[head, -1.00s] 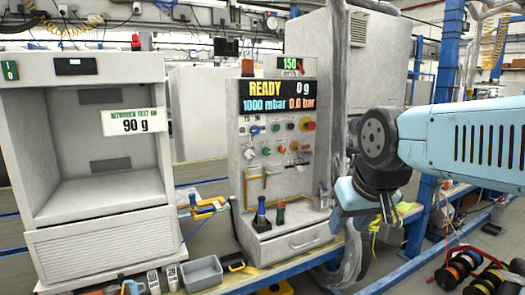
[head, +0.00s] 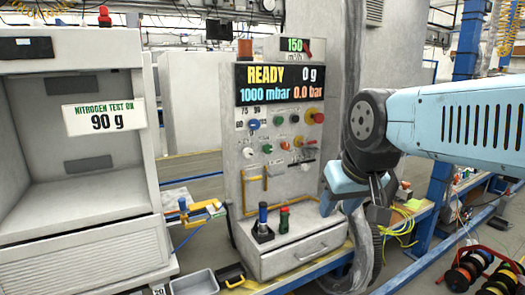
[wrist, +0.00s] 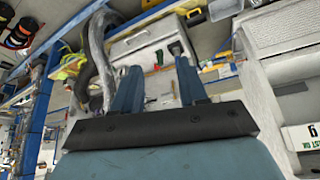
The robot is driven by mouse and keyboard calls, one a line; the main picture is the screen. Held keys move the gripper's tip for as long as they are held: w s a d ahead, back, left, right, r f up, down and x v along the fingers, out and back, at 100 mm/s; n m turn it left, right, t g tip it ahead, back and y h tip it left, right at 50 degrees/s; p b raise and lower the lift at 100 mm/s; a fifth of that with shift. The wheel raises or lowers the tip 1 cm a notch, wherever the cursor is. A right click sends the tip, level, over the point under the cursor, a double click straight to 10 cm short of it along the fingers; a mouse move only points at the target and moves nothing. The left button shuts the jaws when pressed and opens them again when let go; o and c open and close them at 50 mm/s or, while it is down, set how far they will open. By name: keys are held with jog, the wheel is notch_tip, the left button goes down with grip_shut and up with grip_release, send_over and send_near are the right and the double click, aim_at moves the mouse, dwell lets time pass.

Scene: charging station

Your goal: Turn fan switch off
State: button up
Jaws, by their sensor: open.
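The control panel (head: 282,150) stands in the middle of the head view, with a lit screen reading READY, 0 g, 1000 mbar and 0.0 bar. On its face are several coloured knobs and a red emergency-type button (head: 314,117). A small 150 m³/h display (head: 294,45) sits on top, with a small red-and-dark switch (head: 307,49) at its right end. I cannot tell which control is the fan switch or read its position. My gripper (wrist: 158,80) is open and empty, its two blue fingers apart. It hangs right of the panel, touching nothing visible.
A white cabinet (head: 75,245) marked 90 g stands at the left. A drawer unit (head: 300,252) with blue and green-handled tools is below the panel. A grey bin (head: 195,283) sits on the bench. A wrapped hose and blue posts (head: 455,100) stand near my arm; cable spools (head: 480,272) lie right.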

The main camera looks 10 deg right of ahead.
jog(key=shift+o, duration=1.3)
jog(key=shift+w+d, duration=0.1)
jog(key=shift+w, duration=0.2)
jog(key=shift+o, duration=1.4)
jog(key=w+d+r+t, duration=0.1)
jog(key=w, duration=0.7)
jog(key=w+d+r+t+h, duration=0.1)
jog(key=w+d+t, duration=0.1)
jog(key=w, duration=0.7)
jog(key=shift+w+t, duration=0.15)
jog(key=shift+t, duration=0.15)
jog(key=n+t+y, duration=0.2)
jog(key=n+t, duration=0.2)
jog(key=t, duration=0.2)
send_near(269, 150)
jog(key=s+d+r, duration=0.4)
jog(key=s+r, duration=0.1)
jog(key=s, duration=0.5)
jog(key=w+f+n+t+y, duration=0.2)
jog(key=w+f+y, duration=0.3)
jog(key=w+f, duration=0.2)
jog(key=x, duration=1.4)
jog(key=shift+w+a+f, duration=0.1)
jog(key=shift+f, duration=0.25)
jog(key=shift+c, duration=0.2)
jog(key=c, duration=1)
